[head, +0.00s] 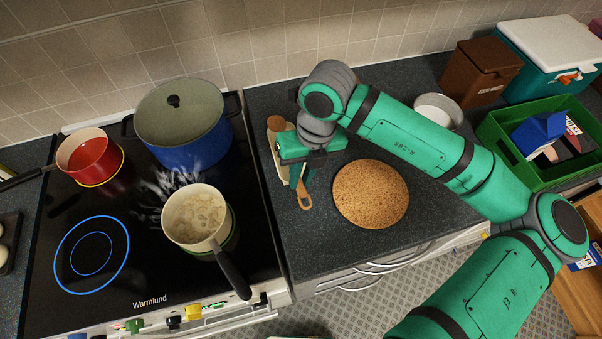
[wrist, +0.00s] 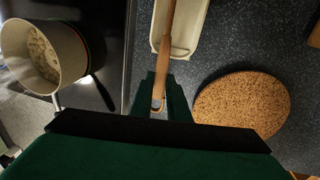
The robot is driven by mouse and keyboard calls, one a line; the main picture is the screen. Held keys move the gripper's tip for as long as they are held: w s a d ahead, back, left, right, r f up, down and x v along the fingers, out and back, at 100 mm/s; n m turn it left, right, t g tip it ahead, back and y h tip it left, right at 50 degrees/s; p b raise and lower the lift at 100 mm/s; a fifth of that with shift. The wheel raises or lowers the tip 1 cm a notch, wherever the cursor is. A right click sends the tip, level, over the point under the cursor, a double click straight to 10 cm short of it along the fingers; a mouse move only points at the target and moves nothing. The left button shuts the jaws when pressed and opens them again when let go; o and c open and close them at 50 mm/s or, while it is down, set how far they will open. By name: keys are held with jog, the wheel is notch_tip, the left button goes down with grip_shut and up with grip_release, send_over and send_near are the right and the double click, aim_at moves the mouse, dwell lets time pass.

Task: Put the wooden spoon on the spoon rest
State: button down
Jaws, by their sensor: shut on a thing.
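The wooden spoon (head: 275,123) has its bowl toward the wall and its looped handle end toward the counter's front. My gripper (head: 300,176) is shut on the handle close to that end. In the wrist view, the handle (wrist: 168,40) runs up from between the fingers of my gripper (wrist: 160,88), over the cream spoon rest (wrist: 193,22). The spoon rest (head: 282,169) shows only in part in the head view, behind my gripper. I cannot tell whether the spoon touches the rest. The spoon's bowl is outside the wrist view.
A round cork mat (head: 371,194) lies right of my gripper. The hob on the left holds a steaming cream saucepan (head: 196,216), a blue pot (head: 184,140) and a red pan (head: 88,157). A grey bowl (head: 438,108) and a green crate (head: 540,150) stand behind my arm.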

aim_at(301, 181)
jog(key=shift+w+d+f, duration=0.15)
jog(key=shift+w+f, duration=0.25)
jog(key=shift+f, duration=0.1)
jog(key=shift+w+d+f, duration=0.1)
jog(key=shift+w+f, duration=0.05)
jog(key=shift+f, duration=0.4)
jog(key=shift+w+f, duration=0.15)
jog(key=shift+f, duration=0.4)
jog(key=shift+s+f, duration=0.1)
jog(key=shift+f, duration=0.15)
jog(key=shift+s+a, duration=0.1)
jog(key=shift+a, duration=0.15)
jog(key=shift+s+d, duration=0.1)
jog(key=shift+s, duration=0.05)
jog(key=c, duration=1.7)
grip_release()
jog(key=shift+f, duration=0.15)
jog(key=r, duration=0.3)
jog(key=w+d+r, duration=0.1)
jog(key=r, duration=0.6)
jog(key=shift+w+d+r, duration=0.15)
jog(key=shift+d+r, duration=0.1)
jog(key=shift+r, duration=0.1)
jog(key=shift+w, duration=0.1)
